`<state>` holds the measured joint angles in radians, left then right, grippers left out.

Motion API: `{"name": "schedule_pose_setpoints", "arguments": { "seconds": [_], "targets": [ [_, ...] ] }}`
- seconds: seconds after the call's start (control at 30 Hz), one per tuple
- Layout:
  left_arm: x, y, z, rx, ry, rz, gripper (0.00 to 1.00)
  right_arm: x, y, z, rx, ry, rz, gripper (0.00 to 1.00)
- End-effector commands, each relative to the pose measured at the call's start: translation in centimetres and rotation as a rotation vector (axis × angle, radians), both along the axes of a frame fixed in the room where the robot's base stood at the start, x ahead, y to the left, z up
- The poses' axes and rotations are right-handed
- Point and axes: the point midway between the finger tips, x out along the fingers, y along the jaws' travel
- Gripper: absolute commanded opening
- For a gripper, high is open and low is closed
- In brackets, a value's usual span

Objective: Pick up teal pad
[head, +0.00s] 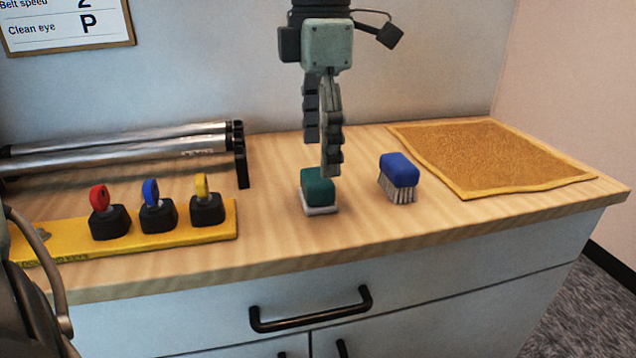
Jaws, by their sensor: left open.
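The teal pad (318,189) is a small block with a teal top on a pale grey base. It sits on the wooden counter near the middle of the head view. My left gripper (321,156) points down from above, with its fingers apart and nothing between them. One fingertip overlaps the top of the pad in the picture. I cannot tell whether it touches the pad. My right gripper is not in view.
A blue brush (399,176) stands close to the pad's right. A yellow strip (190,238) with red, blue and yellow keys lies left. Metal rollers (120,157) lie behind it. A tan mat (490,155) lies right. The counter (350,232) is clear in front.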

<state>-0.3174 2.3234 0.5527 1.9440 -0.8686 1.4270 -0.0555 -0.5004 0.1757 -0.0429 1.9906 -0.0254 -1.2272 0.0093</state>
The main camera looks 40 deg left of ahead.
Motion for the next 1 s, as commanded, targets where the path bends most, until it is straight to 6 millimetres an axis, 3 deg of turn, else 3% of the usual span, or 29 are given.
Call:
{"name": "schedule_pose_setpoints", "arguments": {
  "seconds": [0.3, 0.6, 1.0],
  "targets": [
    [-0.4, 0.3, -4.4, -0.004, 0.000, 0.001, 0.78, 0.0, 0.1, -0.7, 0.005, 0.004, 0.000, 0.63],
    [-0.4, 0.3, -5.0, -0.003, -0.002, 0.003, 0.78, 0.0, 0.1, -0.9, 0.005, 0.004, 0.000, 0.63],
    [-0.4, 0.3, -5.0, -0.003, -0.002, 0.003, 0.29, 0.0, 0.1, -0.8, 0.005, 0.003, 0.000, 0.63]
  ]
}}
